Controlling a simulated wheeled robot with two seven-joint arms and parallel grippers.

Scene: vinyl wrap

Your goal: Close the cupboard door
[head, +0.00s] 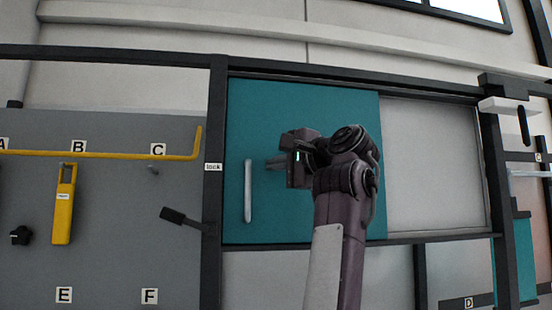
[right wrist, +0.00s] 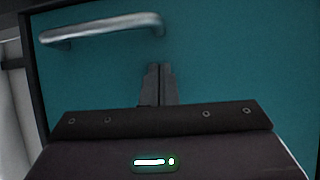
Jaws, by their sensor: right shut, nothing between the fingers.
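The teal cupboard door (head: 285,105) fills the left part of its dark frame, with its left edge at the dark post. A light grey bar handle (head: 248,190) stands upright near the door's left edge. My right gripper (head: 273,163) is just right of the handle, in front of the door, fingers pointing left. In the right wrist view the shut, empty fingers (right wrist: 158,72) are beside the handle (right wrist: 100,30), with a gap between them. Whether the fingertips touch the door is unclear. My left gripper is out of view.
A pale grey panel (head: 430,150) shows right of the door. Left of the post is a grey board (head: 110,200) with a yellow bar (head: 100,153), a yellow hanging tool (head: 63,205) and a dark lever (head: 183,220) near the "lock" label (head: 213,167).

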